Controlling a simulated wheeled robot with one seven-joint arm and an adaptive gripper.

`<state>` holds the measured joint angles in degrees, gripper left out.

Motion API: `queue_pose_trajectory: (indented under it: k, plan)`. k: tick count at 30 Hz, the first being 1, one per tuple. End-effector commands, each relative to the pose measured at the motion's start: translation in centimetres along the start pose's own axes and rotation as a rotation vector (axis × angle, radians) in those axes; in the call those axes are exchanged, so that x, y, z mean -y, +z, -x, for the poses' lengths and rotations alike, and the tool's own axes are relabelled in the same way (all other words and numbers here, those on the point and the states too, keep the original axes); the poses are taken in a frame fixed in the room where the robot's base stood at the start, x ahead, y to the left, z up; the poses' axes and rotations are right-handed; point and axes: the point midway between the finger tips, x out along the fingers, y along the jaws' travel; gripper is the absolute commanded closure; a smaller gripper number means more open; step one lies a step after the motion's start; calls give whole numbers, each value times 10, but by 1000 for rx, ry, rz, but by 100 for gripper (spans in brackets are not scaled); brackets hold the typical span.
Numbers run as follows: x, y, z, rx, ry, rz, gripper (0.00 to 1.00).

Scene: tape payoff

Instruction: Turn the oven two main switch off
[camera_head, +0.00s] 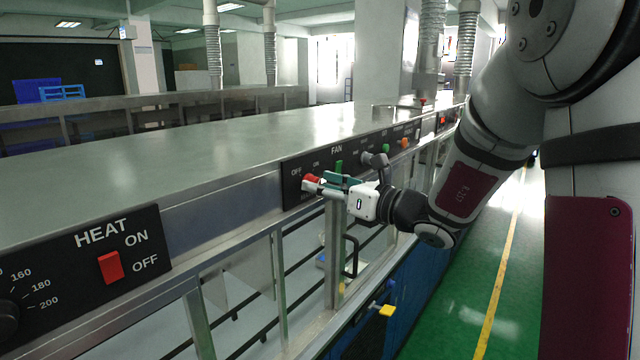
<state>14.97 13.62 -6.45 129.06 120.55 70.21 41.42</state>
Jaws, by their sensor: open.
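My gripper (318,183) is open in front of a black control panel (292,172) marked FAN, on the steel front of the long machine. A red control (312,178) shows right at the fingertips. I cannot tell whether they touch it, or which way it is set. A green control (339,167) sits just right of it, partly behind the gripper. The small labels by the red control are too small to read, so I cannot tell surely that it is the oven two main switch.
A nearer panel (70,292) marked HEAT has a red rocker switch (110,267) with ON and OFF, and a dial (8,318). A grey knob (377,160) and orange control (404,143) lie farther along. Yellow handle (387,310) juts out below. Green floor is clear at right.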

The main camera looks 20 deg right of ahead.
Motion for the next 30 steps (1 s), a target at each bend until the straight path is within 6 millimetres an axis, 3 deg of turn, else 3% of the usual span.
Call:
queue_pose_trajectory:
  k: [5,13,14,20,30]
  plan:
    - [0,0,-11,0,1,0,55]
    - [0,0,-13,0,0,0,55]
    - [0,0,-12,0,0,0,57]
    - [0,0,-12,0,0,0,100]
    - [1,-1,-13,2,-1,29,100]
